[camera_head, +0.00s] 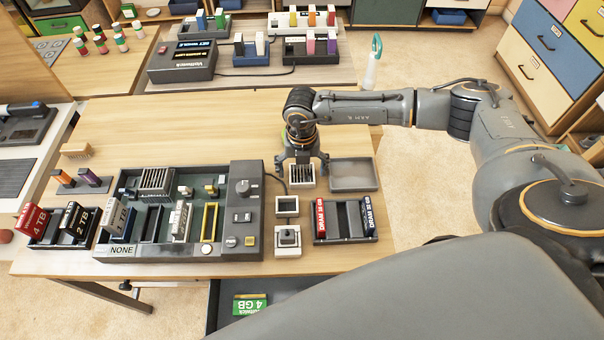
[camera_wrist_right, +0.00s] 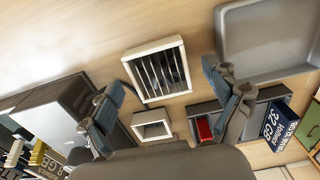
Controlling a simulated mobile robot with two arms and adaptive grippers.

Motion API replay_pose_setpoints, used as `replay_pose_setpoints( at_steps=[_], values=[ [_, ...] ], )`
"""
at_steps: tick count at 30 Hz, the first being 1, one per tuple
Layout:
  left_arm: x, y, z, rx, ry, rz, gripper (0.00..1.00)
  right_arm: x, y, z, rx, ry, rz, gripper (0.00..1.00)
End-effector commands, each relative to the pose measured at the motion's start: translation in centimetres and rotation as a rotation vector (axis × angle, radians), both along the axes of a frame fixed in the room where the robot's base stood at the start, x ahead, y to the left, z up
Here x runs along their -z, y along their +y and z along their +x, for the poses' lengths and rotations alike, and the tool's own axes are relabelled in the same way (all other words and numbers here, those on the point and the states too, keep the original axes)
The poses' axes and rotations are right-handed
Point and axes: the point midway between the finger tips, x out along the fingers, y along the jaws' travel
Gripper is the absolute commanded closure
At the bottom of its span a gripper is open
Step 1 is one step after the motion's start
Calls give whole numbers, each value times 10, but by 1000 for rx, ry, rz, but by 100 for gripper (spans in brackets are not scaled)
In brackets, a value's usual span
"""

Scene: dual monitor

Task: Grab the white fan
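The white fan (camera_head: 302,175), a square white frame with dark slats, sits on the table just right of the device. It also shows in the right wrist view (camera_wrist_right: 157,71), flat and upright between and ahead of my fingers. My right gripper (camera_head: 306,163) is over it with fingers spread on either side. In the wrist view the right gripper (camera_wrist_right: 168,88) is open and holds nothing. Whether a finger touches the frame I cannot tell. My left gripper is not in view.
The grey device (camera_head: 243,195) stands to the left. An empty white frame (camera_head: 287,206) and a white-based part (camera_head: 288,241) lie in front of the fan. A grey tray (camera_head: 353,175) and a rack with RAM sticks (camera_head: 343,220) are close on the right. The table behind is clear.

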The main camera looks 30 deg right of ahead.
Motion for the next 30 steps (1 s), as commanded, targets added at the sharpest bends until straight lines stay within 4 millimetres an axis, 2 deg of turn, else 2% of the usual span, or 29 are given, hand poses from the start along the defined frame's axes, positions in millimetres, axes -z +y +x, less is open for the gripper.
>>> replay_pose_setpoints(
  at_steps=[1,6,9,20,23,27,30],
  values=[
    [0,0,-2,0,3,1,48,0,0,0,0,0,0,19],
    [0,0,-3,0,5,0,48,-1,0,0,0,0,0,54],
    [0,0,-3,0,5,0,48,-1,0,0,0,0,0,71],
    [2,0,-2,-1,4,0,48,-5,0,1,1,-2,1,71],
    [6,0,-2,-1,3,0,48,-12,0,1,0,-2,1,71],
    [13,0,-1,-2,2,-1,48,-33,1,0,-1,-4,1,71],
    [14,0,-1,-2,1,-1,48,-52,17,-10,-6,-4,4,71]
  ],
)
